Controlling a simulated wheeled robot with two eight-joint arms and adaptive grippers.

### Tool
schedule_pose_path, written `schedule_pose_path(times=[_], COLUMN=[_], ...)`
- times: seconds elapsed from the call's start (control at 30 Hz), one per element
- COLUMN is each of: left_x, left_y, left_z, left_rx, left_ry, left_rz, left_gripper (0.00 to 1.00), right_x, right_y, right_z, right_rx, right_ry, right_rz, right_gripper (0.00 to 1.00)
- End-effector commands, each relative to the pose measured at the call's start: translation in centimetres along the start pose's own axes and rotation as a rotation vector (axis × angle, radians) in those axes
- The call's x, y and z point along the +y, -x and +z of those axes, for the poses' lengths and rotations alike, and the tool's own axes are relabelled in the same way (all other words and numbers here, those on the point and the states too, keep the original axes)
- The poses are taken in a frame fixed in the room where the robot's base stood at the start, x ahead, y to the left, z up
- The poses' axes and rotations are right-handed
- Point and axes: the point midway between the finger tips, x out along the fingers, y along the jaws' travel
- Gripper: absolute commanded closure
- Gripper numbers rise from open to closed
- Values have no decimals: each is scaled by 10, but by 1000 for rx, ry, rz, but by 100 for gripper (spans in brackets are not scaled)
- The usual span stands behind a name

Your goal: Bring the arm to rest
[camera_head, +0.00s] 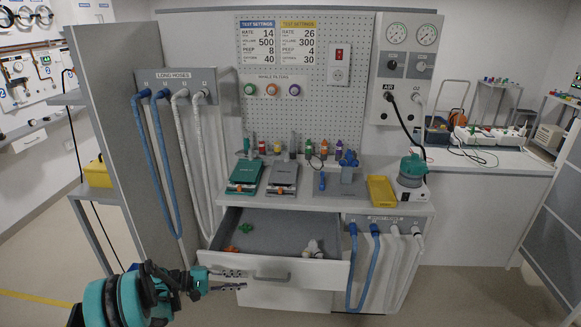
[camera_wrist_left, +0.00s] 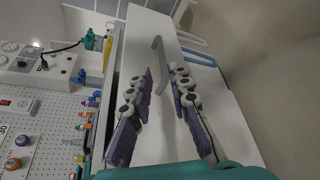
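My left gripper (camera_head: 238,280) is in front of the white cabinet, just left of the handle of the open drawer. Its two fingers are apart with nothing between them, and they also show apart in the left wrist view (camera_wrist_left: 165,105). The drawer (camera_head: 322,270) is pulled out, and its curved grey handle (camera_head: 268,280) also shows beyond the fingertips in the left wrist view (camera_wrist_left: 160,62). I cannot tell whether the fingers touch the handle. My right gripper is in neither view.
The drawer holds a green piece (camera_head: 246,228), an orange piece (camera_head: 231,249) and a whitish piece (camera_head: 313,249). Above it stand two test lungs (camera_head: 245,176), a yellow tray (camera_head: 381,191) and small bottles. Hoses (camera_head: 155,150) hang at the left and at the lower right.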

Motion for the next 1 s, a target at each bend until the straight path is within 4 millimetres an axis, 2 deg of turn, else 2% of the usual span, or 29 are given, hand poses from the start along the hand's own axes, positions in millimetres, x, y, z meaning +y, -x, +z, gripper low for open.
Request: schedule_pose_path(times=[0.17, 0.3, 0.47, 0.67, 0.8, 1.0], left_x=[30, 51, 60, 50, 33, 0], left_y=[-13, -23, -24, -13, 3, 33], left_z=[29, 67, 116, 180, 221, 269], left_rx=[80, 179, 285, 402, 472, 556], left_ry=[-48, -126, -244, -426, -576, -819], left_rz=[-100, -227, -378, -570, -703, -888], left_gripper=[81, 81, 81, 81, 81, 81], right_x=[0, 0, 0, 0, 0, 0], right_y=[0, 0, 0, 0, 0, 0], right_z=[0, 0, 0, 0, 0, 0], right_rx=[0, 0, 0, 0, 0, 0], right_ry=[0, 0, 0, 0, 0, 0], right_rz=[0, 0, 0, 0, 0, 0], right_gripper=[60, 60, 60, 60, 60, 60])
